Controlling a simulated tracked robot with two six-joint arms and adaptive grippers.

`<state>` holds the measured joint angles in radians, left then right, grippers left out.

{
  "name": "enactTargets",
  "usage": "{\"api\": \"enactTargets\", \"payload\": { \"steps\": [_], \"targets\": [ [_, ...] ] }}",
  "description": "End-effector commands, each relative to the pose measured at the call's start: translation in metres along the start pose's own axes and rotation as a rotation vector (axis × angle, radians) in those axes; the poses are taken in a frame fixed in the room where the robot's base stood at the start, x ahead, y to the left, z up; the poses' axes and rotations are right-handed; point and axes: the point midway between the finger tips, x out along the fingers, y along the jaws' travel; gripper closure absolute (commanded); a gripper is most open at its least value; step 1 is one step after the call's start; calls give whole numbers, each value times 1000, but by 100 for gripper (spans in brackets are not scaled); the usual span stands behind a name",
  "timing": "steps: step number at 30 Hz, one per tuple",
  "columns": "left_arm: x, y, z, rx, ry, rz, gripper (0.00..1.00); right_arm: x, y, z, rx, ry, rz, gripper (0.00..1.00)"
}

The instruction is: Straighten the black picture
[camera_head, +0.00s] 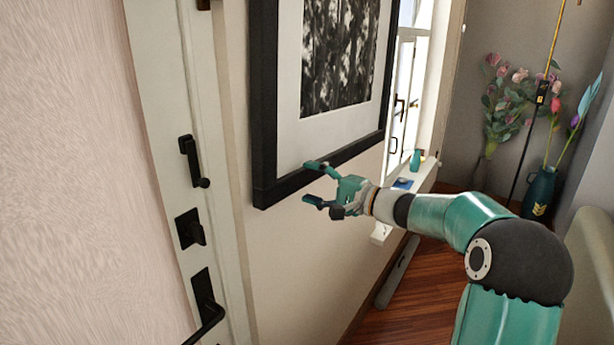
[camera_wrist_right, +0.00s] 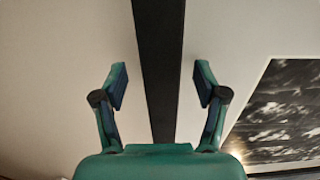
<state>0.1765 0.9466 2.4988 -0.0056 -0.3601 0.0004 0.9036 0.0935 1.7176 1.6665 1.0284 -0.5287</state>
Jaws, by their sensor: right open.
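The black picture (camera_head: 263,110) hangs on the wall in the head view, with a white mat and a dark black-and-white print. Its lower left corner and bottom bar show; its top is cut off. From this slanted view I cannot tell how far it tilts. My right gripper (camera_head: 311,183) is open and empty at the bottom bar. In the right wrist view, a black frame bar (camera_wrist_right: 158,60) runs between the open fingers of the right gripper (camera_wrist_right: 162,82), with a gap on each side. I cannot tell the depth between fingertips and bar. My left gripper is out of view.
A white door with black handles (camera_head: 206,300) stands left of the picture. A window with a sill (camera_head: 425,175) is beyond it. Flowers in a dark teal vase (camera_head: 538,192) stand at the back right. The wall below the picture is bare, above a wooden floor (camera_head: 425,295).

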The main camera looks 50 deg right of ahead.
Motion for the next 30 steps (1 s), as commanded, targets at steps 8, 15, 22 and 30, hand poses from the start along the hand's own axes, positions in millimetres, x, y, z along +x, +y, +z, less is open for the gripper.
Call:
{"api": "enactTargets", "payload": {
  "steps": [8,15,22,30],
  "targets": [
    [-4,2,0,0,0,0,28,15,0,0,-1,0,0,28],
    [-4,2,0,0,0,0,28,15,0,0,0,0,0,33],
    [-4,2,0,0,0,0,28,15,0,0,0,-1,0,71],
    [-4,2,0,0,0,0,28,15,1,0,0,-1,2,100]
  ]
}}
